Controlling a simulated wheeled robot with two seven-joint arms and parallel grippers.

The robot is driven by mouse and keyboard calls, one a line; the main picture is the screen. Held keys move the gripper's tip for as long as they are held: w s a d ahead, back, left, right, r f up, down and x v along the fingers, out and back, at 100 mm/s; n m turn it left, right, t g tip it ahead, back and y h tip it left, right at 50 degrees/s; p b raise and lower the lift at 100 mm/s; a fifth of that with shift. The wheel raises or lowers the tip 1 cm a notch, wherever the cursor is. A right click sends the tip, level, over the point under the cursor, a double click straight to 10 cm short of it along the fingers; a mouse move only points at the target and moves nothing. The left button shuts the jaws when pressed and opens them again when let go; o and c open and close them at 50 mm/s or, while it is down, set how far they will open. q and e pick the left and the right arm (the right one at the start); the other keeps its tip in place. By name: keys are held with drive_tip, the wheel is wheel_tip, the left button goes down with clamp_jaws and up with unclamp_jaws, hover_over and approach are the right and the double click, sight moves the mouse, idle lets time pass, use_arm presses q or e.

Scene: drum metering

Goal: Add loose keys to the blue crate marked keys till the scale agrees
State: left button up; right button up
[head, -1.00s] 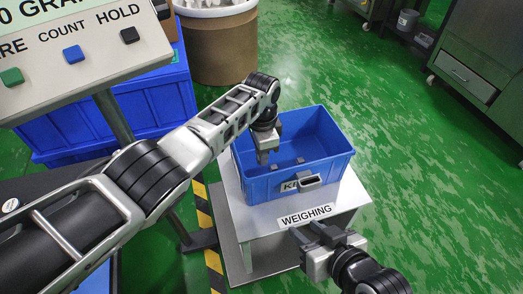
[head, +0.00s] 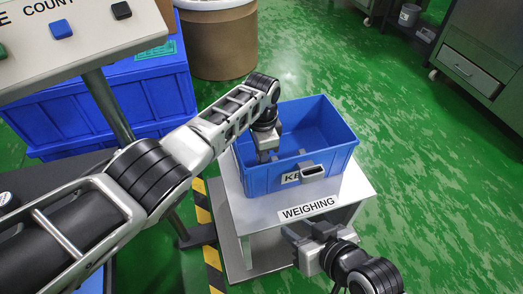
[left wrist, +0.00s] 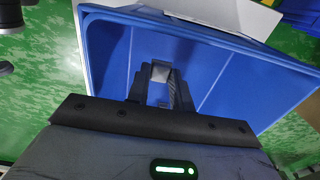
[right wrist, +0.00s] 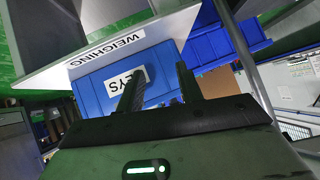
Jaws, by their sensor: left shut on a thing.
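The blue crate (head: 330,150) stands on the table marked WEIGHING (head: 262,203). Its label is partly hidden behind the front handle in the head view; "EYS" reads on the crate in the right wrist view (right wrist: 98,92). My left gripper (head: 267,156) points down inside the crate's left side, below the rim. In the left wrist view its fingers are shut on a small grey piece (left wrist: 161,72) against the blue interior; I cannot tell its exact shape. My right gripper (head: 303,232) is open and empty, in front of the table's front edge. No loose keys are clearly seen.
A brown drum (head: 215,50) stands behind, its top cut off. A larger blue box (head: 120,105) is at back left, beside the button panel (head: 70,40) on its post. A steel cabinet (head: 470,70) is at far right. Green floor right of the table is clear.

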use_arm(q)
drive_tip(key=shift+f+b, duration=0.35)
drive_tip(key=shift+f, duration=0.25)
drive_tip(key=shift+f+b, duration=0.4)
drive_tip(key=shift+f, duration=0.25)
use_arm(e)
drive_tip(key=shift+w+a+r+t+y, duration=0.1)
drive_tip(key=shift+a+r+t+y, duration=0.2)
drive_tip(key=shift+r, duration=0.2)
drive_tip(key=shift+a+r+t+y, duration=0.1)
drive_tip(key=shift+a+r+t, duration=0.05)
drive_tip(key=shift+r+t, duration=0.3)
drive_tip(key=shift+w+d, duration=0.1)
drive_tip(key=shift+w, duration=0.1)
use_arm(q)
drive_tip(key=shift+f+b, duration=0.15)
drive_tip(key=shift+b, duration=0.2)
use_arm(e)
drive_tip(key=shift+f, duration=0.15)
